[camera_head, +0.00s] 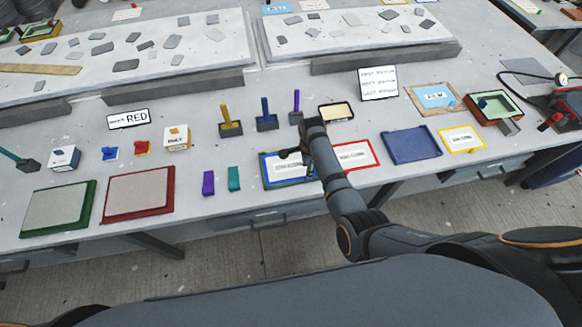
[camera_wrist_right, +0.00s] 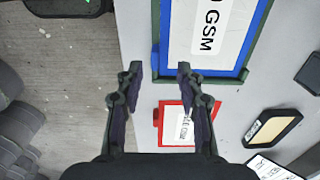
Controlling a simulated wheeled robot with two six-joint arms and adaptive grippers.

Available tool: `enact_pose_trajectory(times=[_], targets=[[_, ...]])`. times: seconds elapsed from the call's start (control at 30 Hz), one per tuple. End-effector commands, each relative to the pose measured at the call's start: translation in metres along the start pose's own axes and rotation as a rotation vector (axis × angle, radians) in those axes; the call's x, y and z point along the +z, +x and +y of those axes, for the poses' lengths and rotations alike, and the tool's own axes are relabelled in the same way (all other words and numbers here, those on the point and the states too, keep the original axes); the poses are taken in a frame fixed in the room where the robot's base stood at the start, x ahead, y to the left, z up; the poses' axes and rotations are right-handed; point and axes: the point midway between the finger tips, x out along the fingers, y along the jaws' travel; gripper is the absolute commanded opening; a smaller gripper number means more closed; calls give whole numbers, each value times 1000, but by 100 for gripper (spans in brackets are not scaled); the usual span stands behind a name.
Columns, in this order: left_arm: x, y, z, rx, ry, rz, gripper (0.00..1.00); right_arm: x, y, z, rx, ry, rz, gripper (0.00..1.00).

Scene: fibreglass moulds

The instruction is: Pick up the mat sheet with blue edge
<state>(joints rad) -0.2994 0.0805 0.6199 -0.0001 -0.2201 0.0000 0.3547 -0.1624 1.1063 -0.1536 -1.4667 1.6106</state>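The mat sheet with blue edge (camera_head: 282,174) lies flat near the front edge of the table in the head view, a white sheet with a printed label. My right arm hides part of it. In the right wrist view the sheet (camera_wrist_right: 225,62) is at the top, with "GSM" readable and a dark green rim outside the blue edge. My right gripper (camera_head: 285,154) is over the sheet. My left gripper is not in view.
A red-edged sheet (camera_head: 359,156), a blue panel (camera_head: 411,146) and a yellow-edged sheet (camera_head: 461,140) lie to the right. Purple (camera_head: 208,183) and teal (camera_head: 234,178) blocks stand to the left. The table's front edge is close.

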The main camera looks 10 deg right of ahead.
Motion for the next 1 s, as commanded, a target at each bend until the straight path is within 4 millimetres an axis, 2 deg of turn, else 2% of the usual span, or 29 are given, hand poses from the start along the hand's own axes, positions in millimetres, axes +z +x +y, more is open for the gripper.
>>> enact_pose_trajectory(times=[0.13,0.23,0.3,0.43,0.7,0.9,1.0], targets=[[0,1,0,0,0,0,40,-1,4,1,1,0,0,38],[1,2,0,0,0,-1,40,-2,17,4,3,-1,0,38],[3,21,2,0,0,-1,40,-4,36,6,1,0,-1,38],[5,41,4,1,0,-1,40,-4,54,6,-1,0,-1,38],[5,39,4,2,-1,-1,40,-4,52,6,0,-1,-1,38],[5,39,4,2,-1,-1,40,-4,52,6,0,-1,-1,11],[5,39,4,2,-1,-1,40,-4,52,6,0,-1,-1,0]])
